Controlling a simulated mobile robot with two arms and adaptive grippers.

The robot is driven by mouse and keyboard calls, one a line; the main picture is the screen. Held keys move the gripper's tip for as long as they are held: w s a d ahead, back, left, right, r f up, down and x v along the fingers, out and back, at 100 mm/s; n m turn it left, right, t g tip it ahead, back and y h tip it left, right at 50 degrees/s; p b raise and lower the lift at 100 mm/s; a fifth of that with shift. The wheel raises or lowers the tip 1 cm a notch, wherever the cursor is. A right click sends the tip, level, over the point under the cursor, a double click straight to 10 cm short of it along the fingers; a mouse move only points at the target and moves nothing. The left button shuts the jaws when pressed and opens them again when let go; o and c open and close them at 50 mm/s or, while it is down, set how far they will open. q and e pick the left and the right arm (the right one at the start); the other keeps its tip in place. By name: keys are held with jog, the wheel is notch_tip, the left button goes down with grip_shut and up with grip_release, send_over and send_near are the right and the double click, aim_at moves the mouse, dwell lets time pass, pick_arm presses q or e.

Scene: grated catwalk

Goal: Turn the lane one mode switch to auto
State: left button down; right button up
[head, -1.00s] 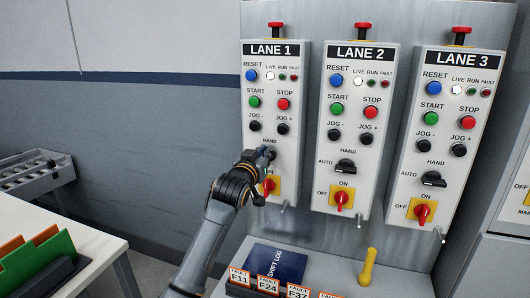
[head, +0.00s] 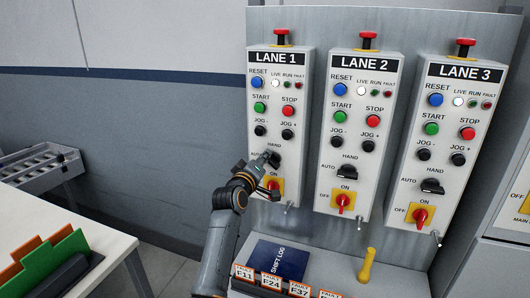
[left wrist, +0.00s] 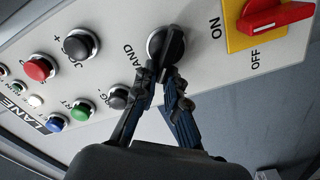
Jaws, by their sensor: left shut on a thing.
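The lane one panel (head: 263,185) is the leftmost of three white control boxes. Its black mode switch (left wrist: 178,42) is below the HAND label, with part of the AUTO label showing to its left in the head view. My left gripper (head: 268,161) reaches it from the lower left. In the left wrist view both fingers (left wrist: 161,73) are closed on the switch handle. The fingers cover part of the handle, so I cannot tell its exact setting. My right gripper is not in view.
The red ON/OFF switch (left wrist: 275,18) sits close below the mode switch. The lane two panel (head: 328,190) and lane three panel (head: 407,195) stand to the right. A shift log (head: 279,258), fault cards (head: 271,281) and a yellow handle (head: 368,266) are on the ledge below.

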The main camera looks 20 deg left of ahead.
pick_arm(q)
jog(key=n+p, duration=0.1)
jog(key=n, duration=0.1)
jog(key=f+n+p, duration=0.1)
jog(key=n, duration=0.2)
jog(key=n+p, duration=0.1)
jog(key=n, duration=0.1)
jog(key=shift+a+f+n, duration=0.3)
dwell(0.5)
